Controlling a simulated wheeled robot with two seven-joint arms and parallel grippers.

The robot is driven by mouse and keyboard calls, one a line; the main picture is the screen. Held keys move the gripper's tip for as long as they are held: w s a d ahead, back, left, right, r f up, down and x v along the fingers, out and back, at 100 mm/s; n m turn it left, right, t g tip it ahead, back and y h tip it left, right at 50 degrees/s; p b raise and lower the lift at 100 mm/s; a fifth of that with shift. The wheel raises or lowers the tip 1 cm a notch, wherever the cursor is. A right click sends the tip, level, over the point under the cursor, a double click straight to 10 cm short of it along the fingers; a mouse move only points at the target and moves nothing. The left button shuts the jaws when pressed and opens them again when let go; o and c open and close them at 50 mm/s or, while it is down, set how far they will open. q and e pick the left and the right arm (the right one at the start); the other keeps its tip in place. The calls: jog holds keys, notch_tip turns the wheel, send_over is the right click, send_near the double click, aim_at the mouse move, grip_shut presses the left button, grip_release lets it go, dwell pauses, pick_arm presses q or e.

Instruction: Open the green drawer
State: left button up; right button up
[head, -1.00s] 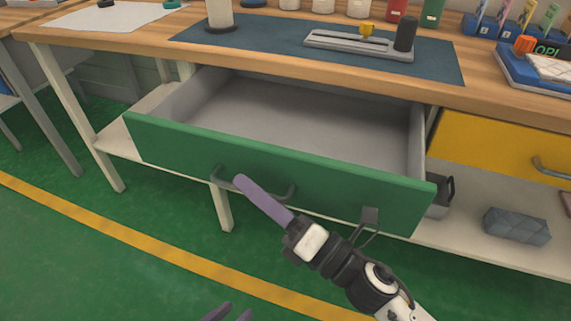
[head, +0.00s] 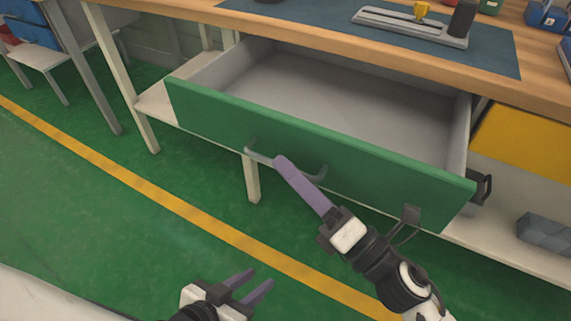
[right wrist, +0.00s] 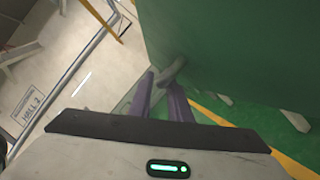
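The green drawer (head: 400,172) is pulled well out from under the workbench, and its grey inside looks empty. Its grey bar handle (head: 262,157) is on the front panel. My right gripper (head: 282,163) is at this handle, with its purple fingers overlapping in the head view. In the right wrist view, the fingers (right wrist: 161,88) lie close on both sides of the grey handle (right wrist: 174,70), beside the green panel (right wrist: 235,50). My left gripper (head: 262,279) is low in the head view, open and empty, above the floor and away from the drawer.
The wooden workbench top (head: 300,33) lies above the drawer, with a dark blue mat (head: 320,20) on it. A yellow drawer (head: 525,143) is to the right. A lower shelf (head: 500,242) carries a grey block (head: 546,234). The green floor in front is clear.

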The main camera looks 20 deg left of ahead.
jog(key=v, duration=0.8)
jog(key=shift+s+d, duration=0.2)
jog(key=shift+d, duration=0.05)
jog(key=shift+f, duration=0.1)
